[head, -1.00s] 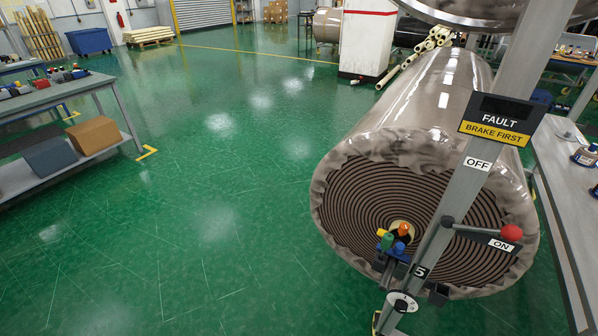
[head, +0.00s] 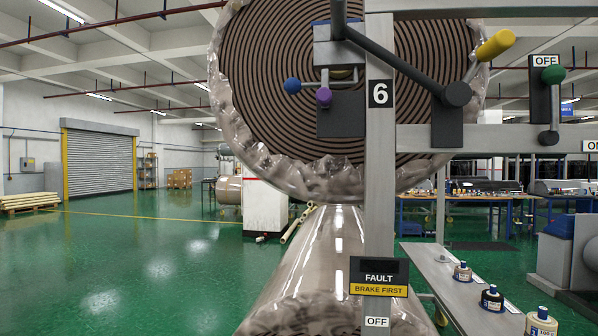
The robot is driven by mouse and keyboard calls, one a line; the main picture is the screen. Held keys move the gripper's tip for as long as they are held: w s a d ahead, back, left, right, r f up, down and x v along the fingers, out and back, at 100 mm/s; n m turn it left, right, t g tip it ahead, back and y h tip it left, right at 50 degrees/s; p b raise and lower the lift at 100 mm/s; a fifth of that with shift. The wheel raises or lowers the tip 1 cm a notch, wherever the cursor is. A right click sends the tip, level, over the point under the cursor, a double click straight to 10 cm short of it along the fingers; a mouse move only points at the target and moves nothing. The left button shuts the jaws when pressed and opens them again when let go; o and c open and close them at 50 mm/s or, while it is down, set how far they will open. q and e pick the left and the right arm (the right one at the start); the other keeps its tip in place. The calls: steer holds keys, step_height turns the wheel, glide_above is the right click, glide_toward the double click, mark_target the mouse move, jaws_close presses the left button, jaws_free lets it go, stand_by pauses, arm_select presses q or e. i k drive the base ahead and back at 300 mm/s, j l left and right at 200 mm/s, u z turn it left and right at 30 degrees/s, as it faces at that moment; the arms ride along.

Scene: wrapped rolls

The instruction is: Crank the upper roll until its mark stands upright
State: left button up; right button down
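The upper roll (head: 290,120) shows its spiral end face and crumpled clear wrap in the head view, cut off by the top edge. Left of the post is a block with a blue knob (head: 292,85) and a purple knob (head: 324,97). A green-knobbed lever (head: 553,75) stands at the far right by an "OFF" plate. I cannot make out the roll's mark. Neither gripper shows.
The lower roll (head: 325,250) lies below, behind a "FAULT / BRAKE FIRST" sign (head: 378,278). A grey bench (head: 450,285) with several bottles stands at the right. Green floor (head: 150,270) is open at the left.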

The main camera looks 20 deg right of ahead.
mark_target(457, 95)
steer(key=i+j+z, duration=0.1)
steer(key=z, duration=0.35)
steer(key=i+j+z, duration=0.1)
steer(key=z, duration=0.35)
steer(key=i+j+z, duration=0.15)
steer(key=z, duration=0.3)
steer(key=i+j+z, duration=0.15)
steer(key=j, duration=0.5)
steer(key=i+j+z, duration=0.15)
steer(key=j, duration=0.5)
steer(key=i+j+z, duration=0.1)
steer(key=j, duration=0.55)
steer(key=i+j+z, duration=0.15)
steer(key=j, duration=0.55)
steer(key=i+j+z, duration=0.15)
steer(key=j, duration=0.55)
steer(key=l+z, duration=0.15)
steer(key=l, duration=0.6)
steer(key=i+l+z, duration=0.1)
steer(key=l, duration=0.65)
